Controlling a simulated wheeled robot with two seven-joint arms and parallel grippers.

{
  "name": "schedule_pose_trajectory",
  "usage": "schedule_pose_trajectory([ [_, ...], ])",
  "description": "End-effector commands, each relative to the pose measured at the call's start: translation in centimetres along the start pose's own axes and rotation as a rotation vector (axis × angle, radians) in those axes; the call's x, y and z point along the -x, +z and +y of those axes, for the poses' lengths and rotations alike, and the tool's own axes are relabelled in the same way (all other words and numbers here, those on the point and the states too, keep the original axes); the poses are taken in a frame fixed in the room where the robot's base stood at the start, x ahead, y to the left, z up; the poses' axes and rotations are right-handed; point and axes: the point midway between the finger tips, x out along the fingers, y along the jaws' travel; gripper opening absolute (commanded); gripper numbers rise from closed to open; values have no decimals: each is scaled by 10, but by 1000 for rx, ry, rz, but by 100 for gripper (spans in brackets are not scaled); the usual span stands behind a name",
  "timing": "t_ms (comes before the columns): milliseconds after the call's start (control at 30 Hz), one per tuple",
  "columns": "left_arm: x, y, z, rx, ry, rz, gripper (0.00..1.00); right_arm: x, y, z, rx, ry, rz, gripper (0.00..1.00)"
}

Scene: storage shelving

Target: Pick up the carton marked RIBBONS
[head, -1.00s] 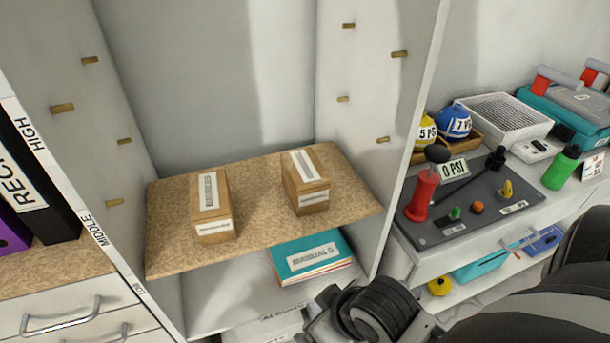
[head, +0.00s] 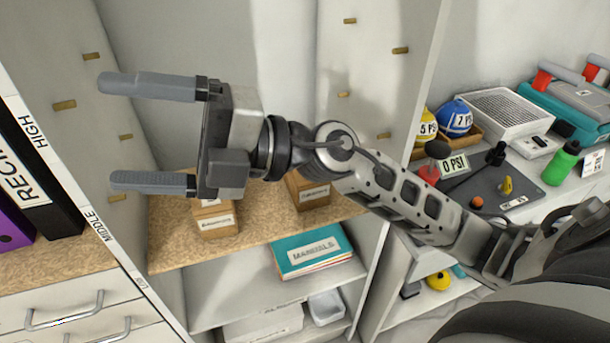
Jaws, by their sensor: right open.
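Two small brown cartons with white labels stand on the cork-coloured shelf board (head: 255,231). The left carton (head: 216,226) shows only its lower front, as my right gripper hides its top. The right carton (head: 314,196) is also partly hidden behind my right wrist. The print on both labels is too small to read, so I cannot tell which is marked RIBBONS. My right gripper (head: 109,132) is open and empty, its two grey fingers spread apart and pointing left, in front of the cabinet and apart from the cartons. My left gripper is not in view.
Teal manuals (head: 314,252) and pale bins (head: 262,324) sit below the board. Cabinet side walls with pegs flank it. Binders (head: 30,185) stand left above drawers (head: 62,305). A cluttered bench with a control panel (head: 480,190) stands right.

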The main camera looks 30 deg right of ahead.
Motion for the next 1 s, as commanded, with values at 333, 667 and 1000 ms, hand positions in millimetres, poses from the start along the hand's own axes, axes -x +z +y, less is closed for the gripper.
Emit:
schedule_pose_trajectory([
  [333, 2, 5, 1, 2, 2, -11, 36, 139, 76, -92, 391, -1339, 142, 87],
  [667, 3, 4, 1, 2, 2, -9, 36, 238, 128, -49, 358, -1843, -168, 87],
  [1000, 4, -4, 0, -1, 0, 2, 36, 256, 150, -109, 354, -1849, -167, 87],
])
